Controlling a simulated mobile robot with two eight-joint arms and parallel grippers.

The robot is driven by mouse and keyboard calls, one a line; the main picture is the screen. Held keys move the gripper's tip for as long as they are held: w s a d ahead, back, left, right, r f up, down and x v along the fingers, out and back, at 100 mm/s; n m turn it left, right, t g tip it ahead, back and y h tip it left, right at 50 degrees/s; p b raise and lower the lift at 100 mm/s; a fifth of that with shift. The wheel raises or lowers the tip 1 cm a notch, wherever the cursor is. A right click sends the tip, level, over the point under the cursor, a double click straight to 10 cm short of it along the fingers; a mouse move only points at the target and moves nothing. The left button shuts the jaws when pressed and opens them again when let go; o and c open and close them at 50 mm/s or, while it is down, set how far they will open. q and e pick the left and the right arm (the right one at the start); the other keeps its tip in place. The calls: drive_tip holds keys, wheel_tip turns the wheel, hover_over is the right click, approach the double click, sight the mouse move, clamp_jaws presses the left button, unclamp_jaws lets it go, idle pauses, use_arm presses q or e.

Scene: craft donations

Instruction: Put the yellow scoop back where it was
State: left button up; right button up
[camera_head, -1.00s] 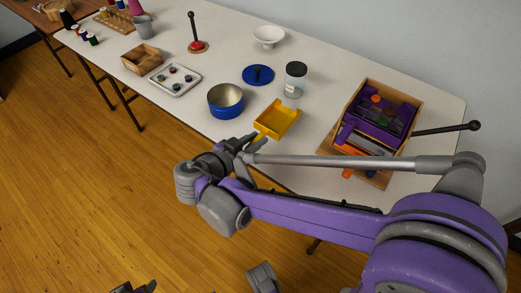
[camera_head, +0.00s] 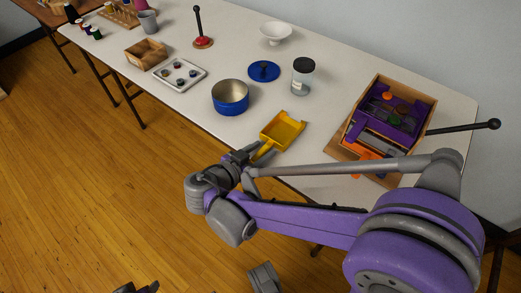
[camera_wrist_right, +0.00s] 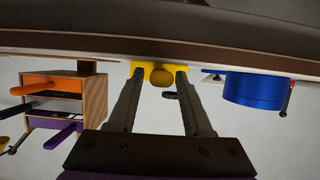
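The yellow scoop (camera_head: 283,130) lies on the white table by its front edge, its handle pointing toward my right gripper. My right gripper (camera_head: 245,158) is at the table's front edge, at the handle end. In the right wrist view, which looks upside down, the two fingers (camera_wrist_right: 160,100) are apart. The scoop's rounded handle end (camera_wrist_right: 162,77) shows between and just beyond the fingertips; I cannot tell whether they touch it. A dark part at the bottom edge of the head view may be my left gripper (camera_head: 136,288); its fingers cannot be made out.
A blue tin (camera_head: 230,101) stands left of the scoop, with a blue lid (camera_head: 263,71) and a dark-capped jar (camera_head: 303,78) behind. A wooden organizer (camera_head: 352,146) with purple and orange parts stands right. Bare table lies between scoop and organizer.

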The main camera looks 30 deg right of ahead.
drive_tip(key=shift+r, duration=0.15)
drive_tip(key=shift+s+a+r, duration=0.1)
drive_tip(key=shift+a, duration=0.2)
drive_tip(key=p+v, duration=0.3)
drive_tip(key=v, duration=0.8)
drive_tip(key=s+d+f+n+g+y, duration=0.3)
drive_tip(key=s+d+f+n+y, duration=0.2)
drive_tip(key=d+n, duration=0.1)
drive_tip(key=shift+s+a+f+n+t+y, duration=0.3)
drive_tip(key=shift+s+f+n+y, duration=0.35)
drive_tip(key=shift+s+n+y, duration=0.6)
drive_tip(key=shift+s+a+f+n+t+y, duration=0.15)
drive_tip(key=shift+s+f+n+t+y, duration=0.4)
drive_tip(key=shift+s+n+y, duration=0.7)
drive_tip(key=shift+s+a+f+n+t+y, duration=0.25)
drive_tip(key=shift+s+f+n+y, duration=0.5)
drive_tip(key=shift+s+n+y, duration=0.5)
